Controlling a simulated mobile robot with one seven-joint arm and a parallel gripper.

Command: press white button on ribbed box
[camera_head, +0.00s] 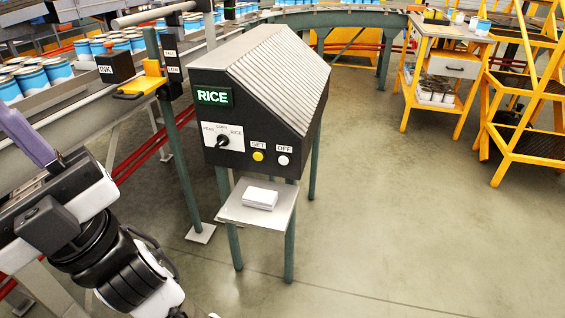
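The ribbed box (262,95) is a dark cabinet with a sloped, ribbed grey top, standing on green legs at the picture's centre. Its front carries a lit green RICE display (212,96), a dial (222,141) on a white plate, a yellow button (258,156) under SET and a white button (283,160) under OFF. The dial's pointer angle is too small to read surely. My arm is at the lower left, well apart from the box. A purple part shows at its upper left edge, but I cannot make out my gripper's fingertips.
A small shelf (232,207) below the box's front holds a white block (260,198). At left, a conveyor bears several blue-and-white cans (58,70), with a black INK box (115,66) and a yellow handle (142,83) beside it. Yellow-legged furniture (452,68) stands at right. The floor (400,220) at right is clear.

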